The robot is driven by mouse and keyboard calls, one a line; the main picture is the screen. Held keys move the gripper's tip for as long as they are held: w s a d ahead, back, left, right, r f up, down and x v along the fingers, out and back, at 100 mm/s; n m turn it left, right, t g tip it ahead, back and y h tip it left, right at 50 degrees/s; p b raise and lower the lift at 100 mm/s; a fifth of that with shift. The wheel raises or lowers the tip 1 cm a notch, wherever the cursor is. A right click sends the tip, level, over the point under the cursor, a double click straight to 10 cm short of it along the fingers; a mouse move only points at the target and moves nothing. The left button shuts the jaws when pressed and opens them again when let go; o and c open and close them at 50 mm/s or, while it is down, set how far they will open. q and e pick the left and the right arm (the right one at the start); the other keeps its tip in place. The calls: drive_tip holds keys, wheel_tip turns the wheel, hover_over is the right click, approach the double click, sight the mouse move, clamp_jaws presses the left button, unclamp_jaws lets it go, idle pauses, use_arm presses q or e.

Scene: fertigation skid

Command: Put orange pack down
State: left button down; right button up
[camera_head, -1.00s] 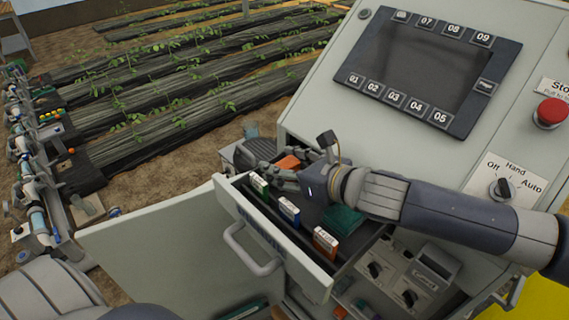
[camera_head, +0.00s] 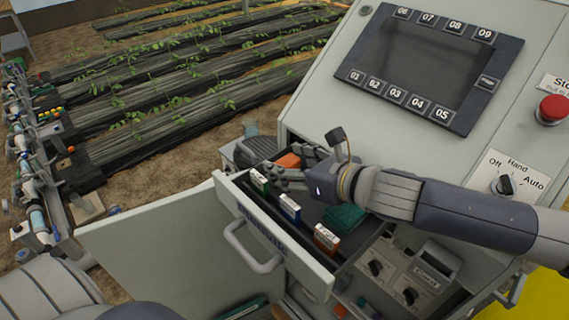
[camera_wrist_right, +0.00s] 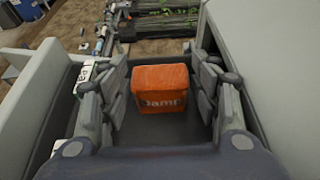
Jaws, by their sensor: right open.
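The orange pack (camera_head: 288,160) is at the far end of the open drawer (camera_head: 276,250). In the right wrist view the orange pack (camera_wrist_right: 160,88) shows white lettering and sits on the dark drawer floor between my fingers. My right gripper (camera_head: 293,164) reaches into the drawer from the right. In the wrist view my right gripper (camera_wrist_right: 160,100) is open, with a finger on each side of the pack and gaps beside it. The pack's underside is hidden. My left gripper is out of view.
A dark green pack (camera_head: 343,217) lies in the drawer's nearer part. The cabinet's sloped panel with its screen (camera_head: 425,65) rises behind. An open door (camera_head: 150,240) is at left.

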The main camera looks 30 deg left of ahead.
sight(292, 165)
drive_tip(key=b+v, duration=0.1)
drive_tip(key=v, duration=0.4)
drive_tip(key=shift+s+d+r, duration=0.1)
drive_tip(key=shift+s+d, duration=0.05)
drive_tip(key=shift+d, duration=0.25)
